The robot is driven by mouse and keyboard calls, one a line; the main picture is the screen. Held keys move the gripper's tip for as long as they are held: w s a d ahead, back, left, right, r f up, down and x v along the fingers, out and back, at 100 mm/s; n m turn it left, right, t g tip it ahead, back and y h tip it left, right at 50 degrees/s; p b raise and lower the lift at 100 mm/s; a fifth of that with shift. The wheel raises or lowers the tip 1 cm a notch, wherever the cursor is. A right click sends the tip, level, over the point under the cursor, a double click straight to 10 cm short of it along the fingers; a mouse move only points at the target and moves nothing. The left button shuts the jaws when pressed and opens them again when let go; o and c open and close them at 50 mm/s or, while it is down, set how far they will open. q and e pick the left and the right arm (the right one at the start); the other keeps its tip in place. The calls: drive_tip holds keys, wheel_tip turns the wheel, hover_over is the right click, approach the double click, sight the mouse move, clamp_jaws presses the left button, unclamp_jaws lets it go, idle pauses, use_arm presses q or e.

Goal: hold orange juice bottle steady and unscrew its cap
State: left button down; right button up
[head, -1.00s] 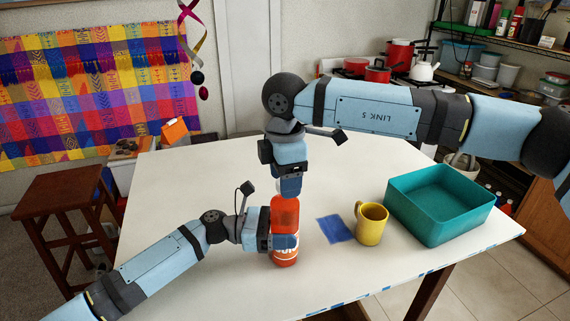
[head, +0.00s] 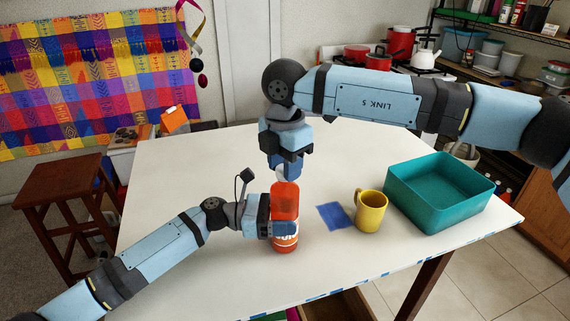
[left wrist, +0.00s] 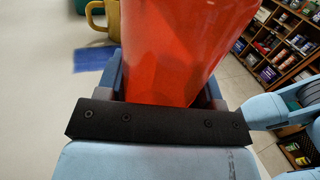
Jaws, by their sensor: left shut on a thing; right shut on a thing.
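The orange juice bottle (head: 285,204) stands upright on the white table, with an orange-red body and a label low on it. My left gripper (head: 284,229) is shut around its lower part from the left. In the left wrist view the bottle's red-orange body (left wrist: 180,50) fills the space between the fingers. My right gripper (head: 285,170) points down right above the bottle and is shut on the cap, of which only a little white shows between its fingers. I cannot tell whether the cap is still on the neck.
A blue cloth (head: 334,216) lies right of the bottle, beside a yellow mug (head: 371,212). A teal crate (head: 440,213) stands at the right of the white table (head: 190,180). The left and back of the table are clear. A brown stool (head: 62,198) stands at the left.

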drive_tip(key=n, duration=2.8)
drive_tip(key=shift+n, duration=0.4)
drive_tip(key=n, duration=0.4)
drive_tip(key=shift+r, duration=0.1)
drive_tip(key=n, duration=1.6)
drive_tip(key=shift+r, duration=0.2)
drive_tip(key=shift+r, duration=0.95)
